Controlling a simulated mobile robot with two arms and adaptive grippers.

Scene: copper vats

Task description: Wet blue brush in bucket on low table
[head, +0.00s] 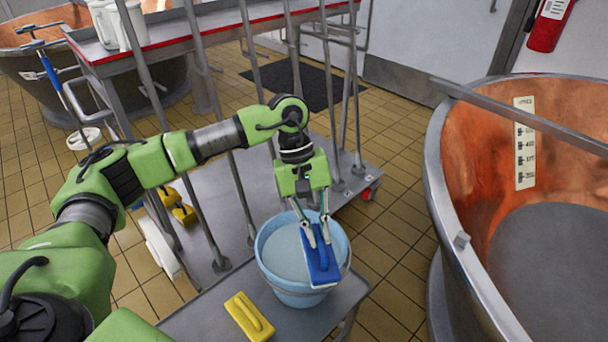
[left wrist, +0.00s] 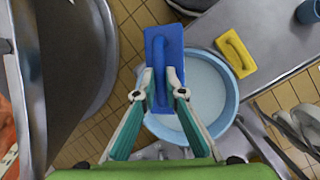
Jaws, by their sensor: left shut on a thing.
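The blue brush (head: 322,268) is a flat block with a handle along its top. My left gripper (head: 318,236) is shut on that handle. In the head view the brush overlaps the right part of the light blue bucket (head: 263,255) and its near rim. In the left wrist view the brush (left wrist: 175,60) lies across the edge of the bucket (left wrist: 233,98), partly outside it. It appears above the rim; contact with the water cannot be told. The bucket holds pale liquid and stands on the low grey table (head: 205,325). My right gripper is not in view.
A yellow brush (head: 249,316) lies on the low table left of the bucket. A large copper vat (head: 440,210) stands to the right. A metal cart (head: 215,225) with upright bars stands just behind the bucket. A blue cup (left wrist: 308,11) shows in the left wrist view.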

